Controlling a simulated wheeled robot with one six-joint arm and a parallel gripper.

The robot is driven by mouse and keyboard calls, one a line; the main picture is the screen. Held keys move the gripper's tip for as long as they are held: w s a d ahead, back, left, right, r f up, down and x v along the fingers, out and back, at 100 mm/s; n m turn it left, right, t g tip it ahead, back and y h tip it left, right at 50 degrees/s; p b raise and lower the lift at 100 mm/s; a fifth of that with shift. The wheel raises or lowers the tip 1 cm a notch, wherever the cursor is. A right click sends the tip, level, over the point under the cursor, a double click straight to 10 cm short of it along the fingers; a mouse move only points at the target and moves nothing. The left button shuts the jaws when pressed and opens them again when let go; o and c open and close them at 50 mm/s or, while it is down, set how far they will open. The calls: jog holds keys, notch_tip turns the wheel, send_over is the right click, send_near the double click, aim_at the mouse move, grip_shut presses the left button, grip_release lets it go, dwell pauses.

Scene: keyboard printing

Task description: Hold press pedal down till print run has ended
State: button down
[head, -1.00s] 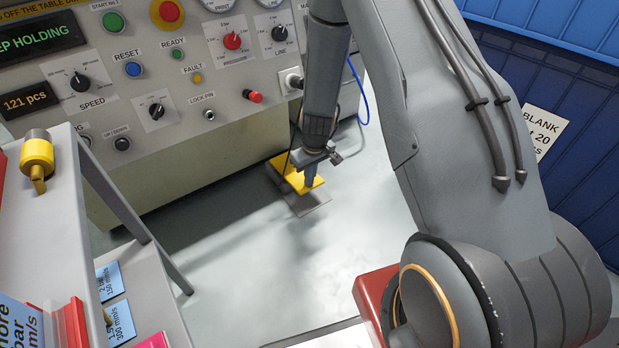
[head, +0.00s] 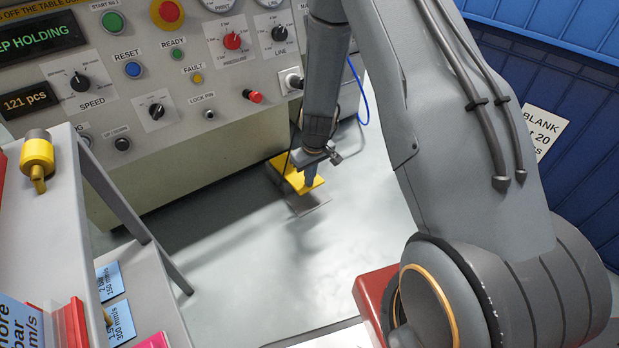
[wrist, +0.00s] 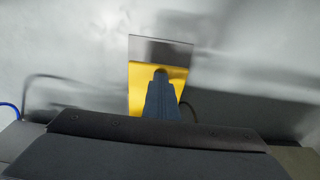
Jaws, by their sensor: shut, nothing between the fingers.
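The yellow press pedal (head: 286,172) sits on its grey base plate (head: 303,205) on the floor in front of the machine. My gripper (head: 310,181) points down with its shut, empty fingers at the pedal's yellow top. In the wrist view the shut fingertips (wrist: 160,74) overlap the yellow pedal (wrist: 142,82), near its edge by the grey plate (wrist: 160,50). They appear to touch it; how far the pedal is pressed cannot be told. The machine's green display (head: 32,36) reads "EP HOLDING", its left part cut off. The counter display (head: 24,101) reads "121 pcs".
The machine's control panel (head: 190,85) with knobs and buttons stands behind the pedal. A blue cable (head: 359,95) and dark cables hang near my arm. A grey shelf (head: 65,190) with a yellow-capped tool (head: 37,155) stands at left. Floor in front of the pedal is clear.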

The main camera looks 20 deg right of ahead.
jog(key=shift+s+f, duration=0.35)
jog(key=shift+s, duration=0.1)
jog(key=r+p, duration=0.5)
jog(key=shift+w, duration=0.4)
jog(key=s+d+r+p, duration=0.1)
jog(key=s+r+p, duration=0.2)
jog(key=r, duration=0.5)
jog(key=shift+s+r+p, duration=0.3)
jog(key=shift+r+p, duration=0.1)
jog(key=shift+p, duration=0.15)
